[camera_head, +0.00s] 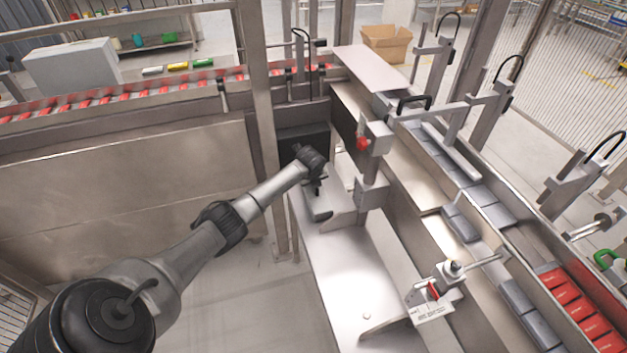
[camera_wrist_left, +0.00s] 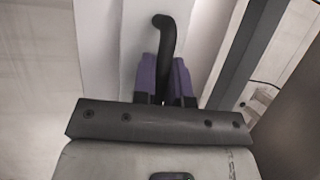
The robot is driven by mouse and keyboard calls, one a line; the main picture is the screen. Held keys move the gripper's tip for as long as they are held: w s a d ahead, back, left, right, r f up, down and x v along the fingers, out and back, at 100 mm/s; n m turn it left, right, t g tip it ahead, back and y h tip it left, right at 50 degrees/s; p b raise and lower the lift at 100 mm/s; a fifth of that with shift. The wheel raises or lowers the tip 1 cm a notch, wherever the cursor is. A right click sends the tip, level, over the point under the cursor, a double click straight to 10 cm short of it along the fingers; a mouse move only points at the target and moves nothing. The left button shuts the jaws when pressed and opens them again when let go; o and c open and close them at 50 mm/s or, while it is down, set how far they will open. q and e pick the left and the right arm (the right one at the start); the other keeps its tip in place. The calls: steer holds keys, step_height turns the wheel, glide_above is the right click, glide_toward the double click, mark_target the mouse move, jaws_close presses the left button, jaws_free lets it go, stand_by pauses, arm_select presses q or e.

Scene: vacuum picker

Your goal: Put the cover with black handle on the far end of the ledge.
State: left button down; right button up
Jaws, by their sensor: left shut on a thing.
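My left gripper (camera_head: 318,187) is over the far end of a pale metal ledge (camera_head: 347,268), beside the machine frame. In the left wrist view, its purple fingers (camera_wrist_left: 165,68) are shut on a black handle (camera_wrist_left: 163,25) that stands up between them. A pale panel under the handle appears to be the cover, but its outline is unclear there. In the head view the arm and gripper hide most of the held part, and I cannot tell whether it touches the ledge. My right gripper is not in view.
A metal block with a red knob (camera_head: 363,144) stands close right of the left gripper. A clamp with a label (camera_head: 432,306) is at the ledge's near right. Upright posts (camera_head: 265,120) and a conveyor with red packs (camera_head: 130,97) lie left and behind. Another black handle (camera_head: 413,103) is farther right.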

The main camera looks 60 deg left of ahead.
arm_select(q)
steer(key=c, duration=1.1)
jaws_free()
steer(key=shift+f, duration=0.1)
steer(key=shift+c, duration=0.2)
steer(key=shift+r, duration=0.3)
steer(key=p+v, duration=0.3)
steer(key=v, duration=0.8)
steer(key=shift+d+r+p, duration=0.2)
steer(key=shift+r+p, duration=0.05)
steer(key=shift+p, duration=0.1)
steer(key=shift+s, duration=0.1)
